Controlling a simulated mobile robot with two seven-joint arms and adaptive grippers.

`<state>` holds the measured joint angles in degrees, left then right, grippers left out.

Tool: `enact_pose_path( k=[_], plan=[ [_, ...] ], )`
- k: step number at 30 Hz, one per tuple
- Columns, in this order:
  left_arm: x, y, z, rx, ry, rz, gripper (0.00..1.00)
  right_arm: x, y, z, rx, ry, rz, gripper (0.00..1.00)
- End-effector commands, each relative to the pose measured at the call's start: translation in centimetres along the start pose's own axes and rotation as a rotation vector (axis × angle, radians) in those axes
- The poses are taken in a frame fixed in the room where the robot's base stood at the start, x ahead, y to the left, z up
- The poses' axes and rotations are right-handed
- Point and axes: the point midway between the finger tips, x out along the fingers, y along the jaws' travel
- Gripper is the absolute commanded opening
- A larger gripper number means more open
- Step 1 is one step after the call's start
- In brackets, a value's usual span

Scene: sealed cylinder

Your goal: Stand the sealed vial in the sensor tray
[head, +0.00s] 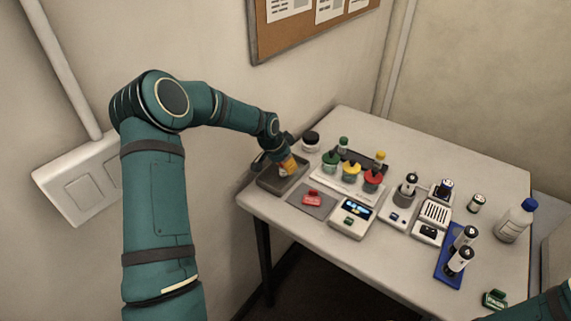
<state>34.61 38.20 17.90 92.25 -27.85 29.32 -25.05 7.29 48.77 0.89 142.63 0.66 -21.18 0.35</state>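A small orange-and-white container (289,165), which may be the sealed vial, is at my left gripper (277,160), over the grey tray (291,186) at the table's left end. It looks tilted. Whether it touches the tray floor, and whether the fingers grip it, is too small to tell. The grey tray may be the sensor tray; its back part is hidden by the gripper. Only a piece of my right arm shows at the bottom right corner; its gripper is out of view.
A black-lidded jar (311,141) stands behind the tray. Right of it are jars with green, yellow and red tops (351,170), a red item (312,198) on a grey mat, a display device (352,216), a blue rack (450,264) with vials and a white bottle (515,220).

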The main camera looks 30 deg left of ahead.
Motion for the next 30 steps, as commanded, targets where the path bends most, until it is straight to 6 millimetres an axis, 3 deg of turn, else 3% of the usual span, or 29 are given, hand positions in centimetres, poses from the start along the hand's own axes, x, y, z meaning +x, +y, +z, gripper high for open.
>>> enact_pose_path(
  k=[5,6,7,20,30],
  plan=[
    [0.4,0.0,0.1,0.001,0.000,0.000,0.00,0.3,0.1,0.1,-0.001,-0.002,0.000,0.47],
    [0.3,0.0,0.1,0.001,0.000,0.000,0.46,0.2,0.1,0.1,-0.001,-0.002,0.000,0.47],
    [0.3,0.0,0.1,0.001,0.000,0.000,0.54,0.2,0.1,0.1,-0.001,-0.002,0.000,0.47],
    [-0.5,0.0,-0.1,0.000,0.001,-0.001,0.54,-0.1,0.0,-0.1,0.000,0.001,0.000,0.47],
    [-6.9,-0.1,-0.1,-0.001,0.001,-0.003,0.54,-0.6,-0.2,-0.3,0.002,0.006,0.001,0.47]
  ],
)
